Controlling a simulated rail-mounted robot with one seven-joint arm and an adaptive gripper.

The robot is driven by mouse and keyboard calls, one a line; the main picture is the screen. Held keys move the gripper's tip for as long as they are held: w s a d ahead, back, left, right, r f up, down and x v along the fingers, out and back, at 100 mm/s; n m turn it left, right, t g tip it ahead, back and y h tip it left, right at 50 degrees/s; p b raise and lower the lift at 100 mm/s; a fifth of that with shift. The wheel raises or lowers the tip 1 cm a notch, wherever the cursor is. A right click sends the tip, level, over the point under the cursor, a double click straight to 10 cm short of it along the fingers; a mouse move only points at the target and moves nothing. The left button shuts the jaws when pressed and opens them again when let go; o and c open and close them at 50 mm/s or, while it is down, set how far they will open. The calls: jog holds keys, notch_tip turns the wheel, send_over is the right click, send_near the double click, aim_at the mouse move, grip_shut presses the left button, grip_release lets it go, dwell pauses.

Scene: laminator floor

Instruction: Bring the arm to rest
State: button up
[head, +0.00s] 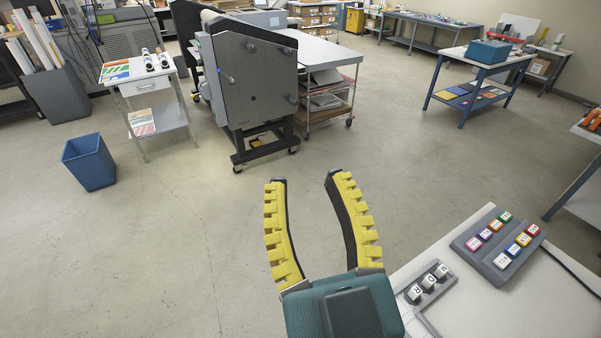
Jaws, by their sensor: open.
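My gripper (306,182) shows at the lower middle of the head view, with a teal body and two dark fingers lined with ridged yellow pads. The fingers are apart and nothing is between them. The gripper stands out over bare floor, just left of a white table (470,300) at the lower right. It appears clear of the table's edge, though its body overlaps the table's near left part in the picture.
On the table are a grey block of coloured lettered keys (497,240) and a smaller holder with dark-and-white pieces (428,282). A blue bin (88,162), a grey machine (255,85) and a blue workbench (480,75) stand farther off. The floor between is free.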

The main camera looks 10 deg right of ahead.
notch_tip(320, 180, up, 16)
jog(key=p, duration=1.6)
jog(key=shift+f, duration=0.15)
